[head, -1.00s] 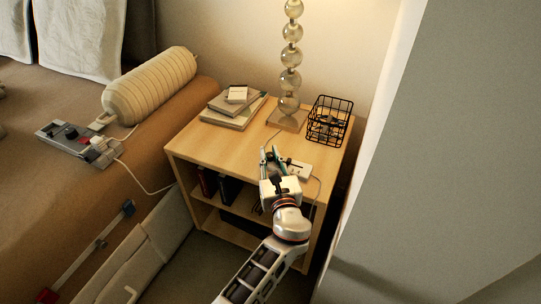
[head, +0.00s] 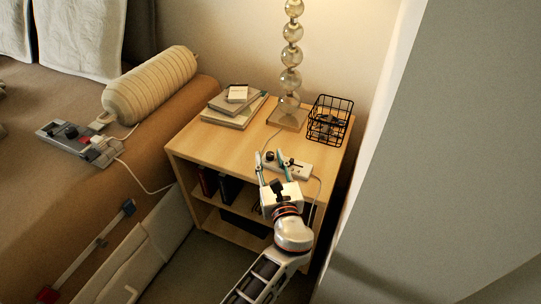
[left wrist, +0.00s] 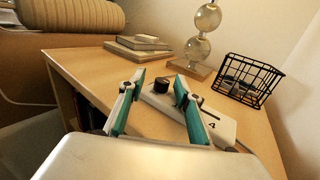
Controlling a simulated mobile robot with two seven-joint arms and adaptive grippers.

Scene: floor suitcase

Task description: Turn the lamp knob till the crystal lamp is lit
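The crystal lamp (head: 291,55) is a stack of clear glass balls on a square base at the back of the nightstand; its top is cut off. A white control box (head: 296,169) lies on the nightstand near the front edge, with a black knob (head: 270,156) at one end and a slider beside it. In the left wrist view the knob (left wrist: 161,84) and the box's printed "4" show. My left gripper (head: 269,157) is open, its teal-padded fingers on either side of the knob with visible gaps. My right gripper is not in view.
A black wire basket (head: 329,119) stands right of the lamp, and stacked books (head: 234,110) lie to its left. A bed (head: 60,195) at left holds a bolster (head: 150,85) and another grey control box (head: 76,138). The nightstand top (head: 215,145) is clear at left.

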